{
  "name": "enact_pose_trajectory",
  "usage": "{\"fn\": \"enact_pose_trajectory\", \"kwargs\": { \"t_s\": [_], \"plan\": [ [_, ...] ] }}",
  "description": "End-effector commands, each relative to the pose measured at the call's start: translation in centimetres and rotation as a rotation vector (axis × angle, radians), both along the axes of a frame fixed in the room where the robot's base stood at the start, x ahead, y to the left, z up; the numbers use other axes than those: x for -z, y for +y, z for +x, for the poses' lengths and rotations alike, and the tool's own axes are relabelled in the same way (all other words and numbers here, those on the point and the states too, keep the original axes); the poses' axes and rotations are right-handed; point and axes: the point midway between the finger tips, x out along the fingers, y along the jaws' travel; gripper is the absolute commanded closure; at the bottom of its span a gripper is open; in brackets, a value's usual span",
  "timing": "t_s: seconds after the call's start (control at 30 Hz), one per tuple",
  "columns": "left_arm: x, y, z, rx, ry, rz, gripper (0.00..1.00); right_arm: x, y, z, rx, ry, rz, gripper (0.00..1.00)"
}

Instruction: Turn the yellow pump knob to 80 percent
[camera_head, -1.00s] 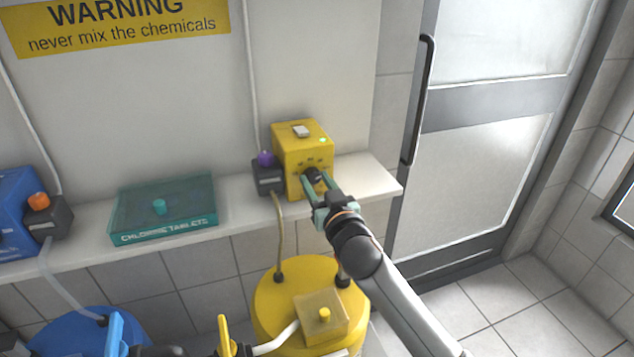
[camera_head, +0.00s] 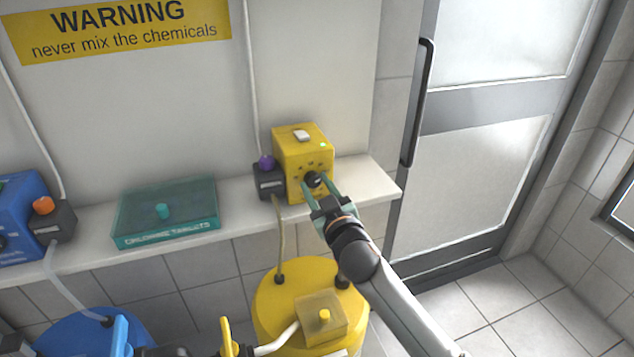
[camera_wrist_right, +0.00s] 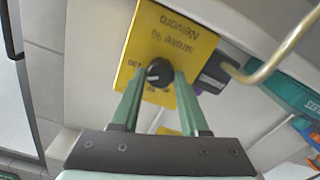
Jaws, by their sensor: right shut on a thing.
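The yellow pump (camera_head: 304,148) stands on the shelf near its right end. Its front carries a black round knob (camera_head: 313,180) with a white pointer mark, which also shows in the right wrist view (camera_wrist_right: 159,73). My right gripper (camera_head: 318,188) is at the pump's front, its two green fingers on either side of the knob. In the right wrist view the fingers (camera_wrist_right: 159,82) are shut on the knob. Printing on the pump face appears upside down there, and the percent scale is too partly covered to read a value.
A dark block with a purple cap (camera_head: 267,164) sits left of the pump. A teal chlorine tablets box (camera_head: 165,212) and a blue pump (camera_head: 18,220) stand further left on the shelf (camera_head: 375,178). A yellow drum (camera_head: 275,300) stands below. A door is at right.

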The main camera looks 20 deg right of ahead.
Motion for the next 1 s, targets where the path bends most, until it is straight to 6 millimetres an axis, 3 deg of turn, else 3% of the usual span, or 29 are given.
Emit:
{"fn": "enact_pose_trajectory", "kwargs": {
  "t_s": [0.5,1.0],
  "plan": [
    [-1.5,0.0,0.0,0.000,0.000,0.000,0.50,0.0,0.0,0.0,0.001,-0.009,-0.315,1.00],
    [-1.7,0.0,0.0,0.000,0.000,0.000,0.50,0.1,0.0,0.0,-0.001,-0.011,-0.363,1.00]
  ]
}}
